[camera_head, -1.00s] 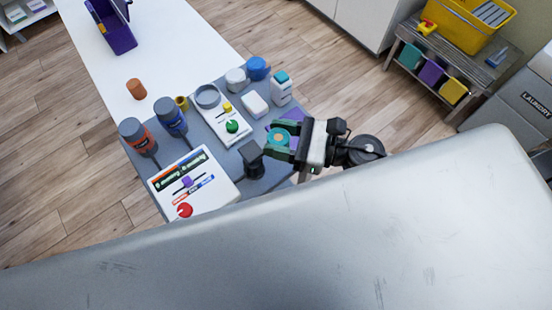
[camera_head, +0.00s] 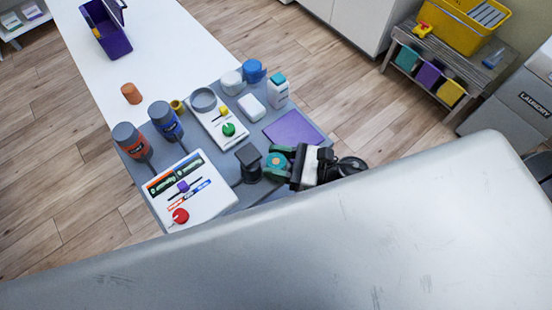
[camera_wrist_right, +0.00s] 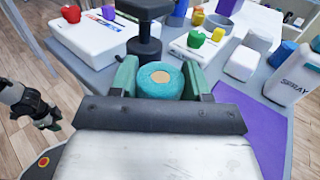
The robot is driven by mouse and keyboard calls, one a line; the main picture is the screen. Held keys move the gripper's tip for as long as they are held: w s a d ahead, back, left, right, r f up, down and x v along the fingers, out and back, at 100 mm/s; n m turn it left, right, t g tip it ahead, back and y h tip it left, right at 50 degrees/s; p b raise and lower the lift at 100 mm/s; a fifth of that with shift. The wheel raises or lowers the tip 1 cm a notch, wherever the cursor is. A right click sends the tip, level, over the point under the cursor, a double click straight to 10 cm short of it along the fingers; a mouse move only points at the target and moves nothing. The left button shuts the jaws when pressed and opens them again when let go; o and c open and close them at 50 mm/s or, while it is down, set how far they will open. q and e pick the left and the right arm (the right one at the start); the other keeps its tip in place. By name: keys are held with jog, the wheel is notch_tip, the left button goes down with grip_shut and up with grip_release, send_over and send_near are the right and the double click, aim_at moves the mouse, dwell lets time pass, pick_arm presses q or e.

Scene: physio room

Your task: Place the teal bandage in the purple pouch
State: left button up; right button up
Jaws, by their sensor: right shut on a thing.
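The teal bandage (camera_head: 276,162) is a short roll with a tan centre. My right gripper (camera_head: 271,164) is shut on it, with green fingers on both sides. The right wrist view shows the bandage (camera_wrist_right: 159,79) between the fingers (camera_wrist_right: 160,72). It is over the grey mat, beside a black knobbed object (camera_head: 249,161). A purple open-topped holder with a raised flap, seemingly the pouch (camera_head: 112,40), stands far off on the white table. My left gripper seems to show at the left edge of the right wrist view (camera_wrist_right: 42,112); its jaws are unclear.
A flat purple sheet (camera_head: 293,128) lies on the grey mat (camera_head: 215,158). White trays, two dark-capped bottles (camera_head: 166,121), a spray bottle (camera_head: 278,94) and jars crowd the mat. An orange cylinder (camera_head: 131,93) stands on the white table (camera_head: 150,48), which is otherwise mostly clear.

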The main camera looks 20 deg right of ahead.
jog(key=shift+f, duration=0.25)
jog(key=o, duration=0.9)
jog(key=shift+r, duration=0.1)
jog(key=shift+r, duration=0.2)
jog(key=shift+s+d+f, duration=0.15)
jog(key=shift+d, duration=0.1)
jog(key=b+v, duration=0.3)
jog(key=v, duration=0.8)
jog(key=shift+s, duration=0.2)
jog(key=shift+d, duration=0.2)
